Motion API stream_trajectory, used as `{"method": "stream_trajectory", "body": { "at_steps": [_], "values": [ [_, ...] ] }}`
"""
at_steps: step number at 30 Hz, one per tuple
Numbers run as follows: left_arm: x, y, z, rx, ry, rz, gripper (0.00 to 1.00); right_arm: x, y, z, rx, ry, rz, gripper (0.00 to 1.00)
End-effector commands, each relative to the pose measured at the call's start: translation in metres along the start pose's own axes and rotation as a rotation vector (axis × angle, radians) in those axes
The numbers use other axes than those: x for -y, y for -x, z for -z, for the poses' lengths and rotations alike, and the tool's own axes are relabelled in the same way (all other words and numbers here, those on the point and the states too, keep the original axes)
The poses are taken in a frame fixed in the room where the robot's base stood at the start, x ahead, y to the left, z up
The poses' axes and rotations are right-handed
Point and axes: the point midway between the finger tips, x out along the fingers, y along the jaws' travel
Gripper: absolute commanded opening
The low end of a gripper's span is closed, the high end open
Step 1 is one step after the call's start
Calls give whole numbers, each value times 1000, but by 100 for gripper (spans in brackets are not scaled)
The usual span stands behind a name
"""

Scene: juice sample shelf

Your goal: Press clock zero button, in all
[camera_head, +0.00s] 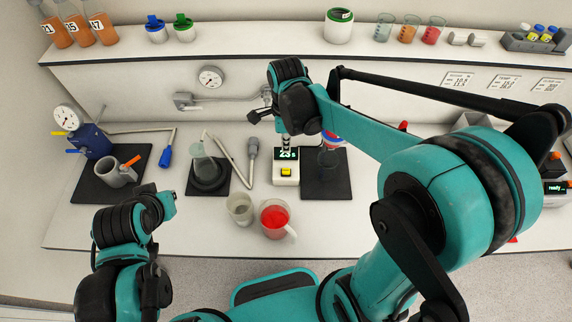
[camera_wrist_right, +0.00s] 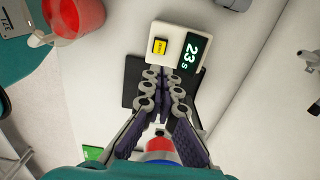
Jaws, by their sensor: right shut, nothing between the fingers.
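The clock (camera_head: 290,181) is a white box on the counter, with a lit green display reading 23 and a yellow button (camera_head: 286,172) on its near part. In the right wrist view the clock (camera_wrist_right: 178,31) shows the yellow button (camera_wrist_right: 160,46) beside the display (camera_wrist_right: 190,52). My right gripper (camera_wrist_right: 164,72) is shut and empty. Its fingertips appear at the clock's edge, beside the button; I cannot tell whether they touch the box. In the head view my right arm partly hides this gripper.
A red-filled jug (camera_head: 275,217) and a clear beaker (camera_head: 240,208) stand in front. A flask (camera_head: 204,165) and a gauge device (camera_head: 92,140) are to the left. The front left counter has bare room.

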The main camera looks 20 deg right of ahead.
Motion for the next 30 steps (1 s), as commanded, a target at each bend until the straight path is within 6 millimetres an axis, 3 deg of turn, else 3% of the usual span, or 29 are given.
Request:
{"method": "stream_trajectory", "body": {
  "at_steps": [9,15,21,30],
  "values": [
    [0,-16,-11,0,0,0,0,1,-72,0,0,0,0,0],
    [0,-21,-15,0,0,0,0,0,-100,0,0,1,0,0],
    [0,-23,-16,0,0,0,0,0,-111,0,0,1,0,0],
    [0,-23,-16,0,0,0,0,0,-111,0,0,1,0,0]
  ]
}}
